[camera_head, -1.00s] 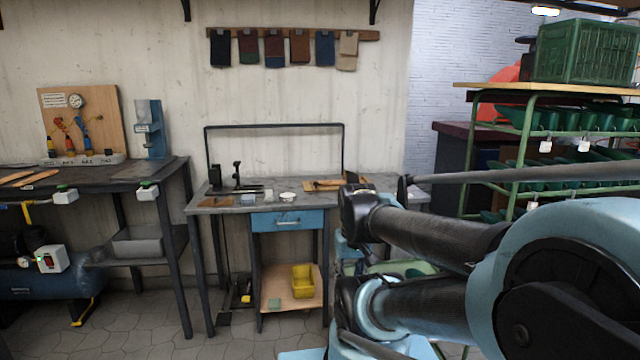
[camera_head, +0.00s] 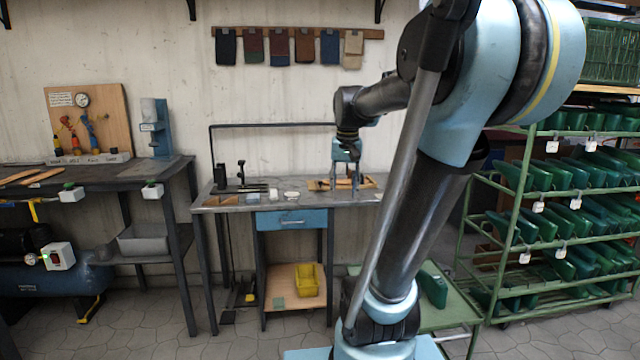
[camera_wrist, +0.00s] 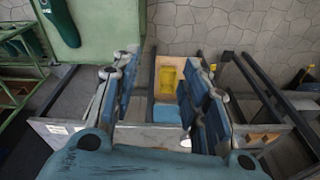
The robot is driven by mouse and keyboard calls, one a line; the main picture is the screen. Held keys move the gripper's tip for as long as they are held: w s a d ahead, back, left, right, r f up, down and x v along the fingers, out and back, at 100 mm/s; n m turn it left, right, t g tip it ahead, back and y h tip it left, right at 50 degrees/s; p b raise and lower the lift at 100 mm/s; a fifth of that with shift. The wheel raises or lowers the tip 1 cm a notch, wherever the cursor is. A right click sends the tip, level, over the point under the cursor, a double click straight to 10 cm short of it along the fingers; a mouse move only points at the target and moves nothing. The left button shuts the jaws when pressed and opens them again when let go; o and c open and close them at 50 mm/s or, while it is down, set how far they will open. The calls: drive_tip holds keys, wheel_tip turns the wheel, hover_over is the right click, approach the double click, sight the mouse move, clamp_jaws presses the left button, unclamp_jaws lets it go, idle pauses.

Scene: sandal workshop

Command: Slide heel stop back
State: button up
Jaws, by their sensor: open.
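A small black jig (camera_head: 242,176) with two upright posts and a low rail stands on the left part of the grey bench top (camera_head: 215,203). I cannot tell for sure which post is the heel stop. My gripper (camera_head: 345,186) hangs pointing down at the right end of this bench, in front of or over the wooden tray, well to the right of the jig. In the wrist view my gripper (camera_wrist: 163,70) has its two blue fingers spread apart with nothing between them. The jig cannot be made out in the wrist view.
A yellow bin (camera_head: 306,277) sits on the lower shelf. A green rack (camera_head: 470,235) of green shoe forms stands right, a side bench (camera_head: 90,178) left.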

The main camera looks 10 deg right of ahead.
drive_tip(key=w+r+m, duration=0.1)
drive_tip(key=w+r, duration=0.3)
drive_tip(key=w, duration=0.5)
drive_tip(key=w+r+m, duration=0.1)
drive_tip(key=w+r, duration=0.2)
drive_tip(key=w, duration=0.7)
drive_tip(key=w+r+m, duration=0.1)
drive_tip(key=w+r, duration=0.3)
drive_tip(key=w, duration=0.5)
drive_tip(key=w+f+m+g, duration=0.1)
drive_tip(key=w+f+m, duration=0.1)
drive_tip(key=w, duration=1.3)
drive_tip(key=w+f+m, duration=0.2)
drive_tip(key=w+f, duration=0.5)
drive_tip(key=w, duration=0.5)
drive_tip(key=shift+g, duration=0.3)
drive_tip(key=f, duration=1.6)
drive_tip(key=shift+s+f, duration=0.3)
drive_tip(key=shift+f, duration=0.1)
drive_tip(key=shift+c, duration=0.5)
clamp_jaws()
